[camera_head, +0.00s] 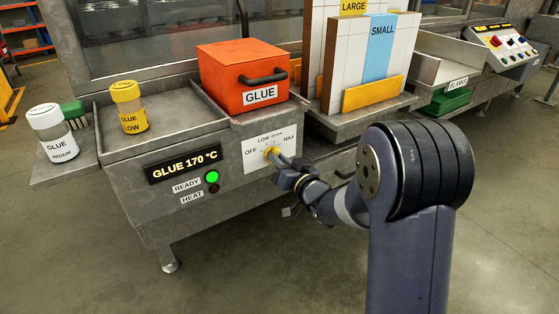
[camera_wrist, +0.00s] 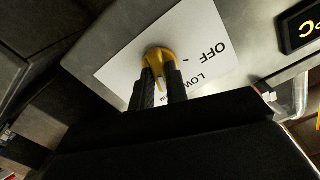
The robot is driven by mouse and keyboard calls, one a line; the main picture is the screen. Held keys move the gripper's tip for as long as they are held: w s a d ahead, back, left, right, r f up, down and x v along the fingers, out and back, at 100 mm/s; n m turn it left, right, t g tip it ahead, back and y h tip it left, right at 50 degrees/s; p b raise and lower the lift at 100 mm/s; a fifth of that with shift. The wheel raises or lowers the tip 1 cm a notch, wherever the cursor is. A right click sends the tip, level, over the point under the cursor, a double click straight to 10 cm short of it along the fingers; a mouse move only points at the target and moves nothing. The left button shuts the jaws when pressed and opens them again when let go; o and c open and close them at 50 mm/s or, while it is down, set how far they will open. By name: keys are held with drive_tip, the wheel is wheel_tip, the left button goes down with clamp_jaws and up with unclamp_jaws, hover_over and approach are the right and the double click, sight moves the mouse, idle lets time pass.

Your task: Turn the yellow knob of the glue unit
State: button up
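The yellow knob (camera_head: 272,152) sits on a white dial plate (camera_head: 258,158) marked OFF, LOW, a small word and MAX, on the front of the glue unit. My gripper (camera_head: 279,160) reaches it from the lower right. In the wrist view, the knob (camera_wrist: 158,55) lies at the fingertips of my gripper (camera_wrist: 159,78). One finger is on each side of its narrow ridge, which they appear to clasp. The ridge points down in that view, away from OFF and past LOW. The fingers partly hide the plate's lettering. The display (camera_head: 184,165) reads GLUE 170 °C.
A green lamp (camera_head: 211,177) is lit beside READY; the HEAT lamp is dark. A red GLUE box (camera_head: 241,75) stands above the dial. Large and small panels (camera_head: 372,60) stand right. The floor in front is clear.

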drive_tip(key=o, duration=0.4)
drive_tip(key=shift+o, duration=0.2)
drive_tip(key=v, duration=1.1)
drive_tip(key=shift+p, duration=0.45)
drive_tip(key=shift+w, duration=0.15)
drive_tip(key=b+x, duration=0.1)
drive_tip(key=x, duration=0.9)
drive_tip(key=shift+w+a, duration=0.25)
drive_tip(key=shift+a, duration=0.05)
